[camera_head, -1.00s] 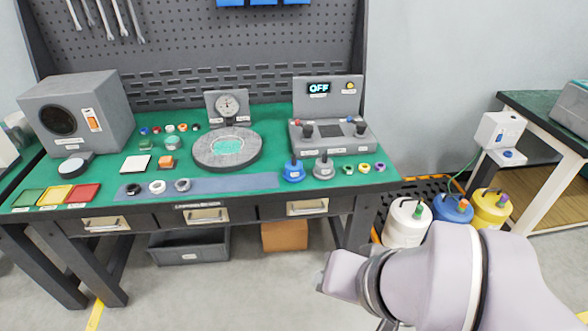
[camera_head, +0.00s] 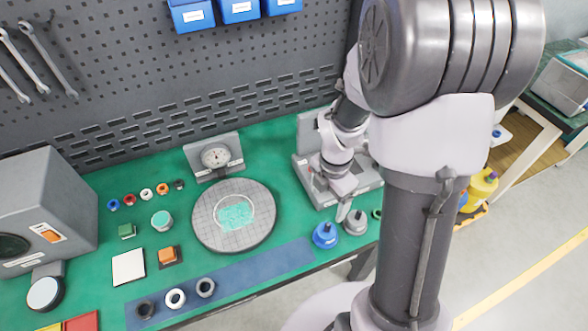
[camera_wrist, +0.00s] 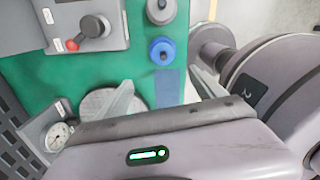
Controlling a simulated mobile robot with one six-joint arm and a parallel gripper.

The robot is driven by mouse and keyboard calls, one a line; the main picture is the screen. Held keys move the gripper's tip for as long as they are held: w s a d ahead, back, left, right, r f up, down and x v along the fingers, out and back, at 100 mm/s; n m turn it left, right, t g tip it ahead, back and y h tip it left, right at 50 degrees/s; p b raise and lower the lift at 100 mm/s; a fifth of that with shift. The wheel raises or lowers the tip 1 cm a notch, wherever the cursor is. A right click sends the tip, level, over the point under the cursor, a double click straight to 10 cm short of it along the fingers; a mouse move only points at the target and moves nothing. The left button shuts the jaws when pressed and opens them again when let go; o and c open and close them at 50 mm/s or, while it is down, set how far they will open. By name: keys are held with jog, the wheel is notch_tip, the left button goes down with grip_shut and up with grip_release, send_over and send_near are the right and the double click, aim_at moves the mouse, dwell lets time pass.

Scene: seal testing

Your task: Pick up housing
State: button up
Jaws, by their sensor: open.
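Two round, knobbed housing-like pieces stand side by side at the bench's front right. One is blue (camera_head: 326,235) and one is grey (camera_head: 355,222); I cannot tell which is the task's housing. The wrist view also shows the blue piece (camera_wrist: 162,51) and the grey piece (camera_wrist: 161,10), both beyond my fingertips. My gripper (camera_head: 342,213) is just above and behind these two pieces in the head view. In the wrist view, my gripper (camera_wrist: 163,90) has its fingers spread with nothing between them.
A grey control box (camera_head: 312,186) with a joystick stands close behind my gripper. A round plate (camera_head: 210,232) and dial gauge (camera_head: 215,156) are to the left. A blue strip (camera_head: 245,271) with rings (camera_head: 175,299) runs along the front. My arm hides the bench's right end.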

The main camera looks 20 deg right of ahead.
aim_at(328, 225)
jog(key=f+b, duration=0.1)
jog(key=f, duration=0.2)
jog(key=f+b, duration=0.2)
jog(key=f, duration=0.2)
jog(key=s+f+b, duration=0.1)
jog(key=f, duration=0.3)
jog(key=shift+s+d+f, duration=0.1)
jog(key=shift+d+f, duration=0.15)
jog(key=f+b, duration=0.1)
jog(key=f, duration=0.1)
jog(key=f+b, duration=0.1)
jog(key=f, duration=0.1)
jog(key=f+b, duration=0.1)
jog(key=shift+w+d+f, duration=0.2)
jog(key=shift+d+f, duration=0.1)
jog(key=shift+f, duration=0.1)
jog(key=shift+r, duration=0.1)
grip_shut()
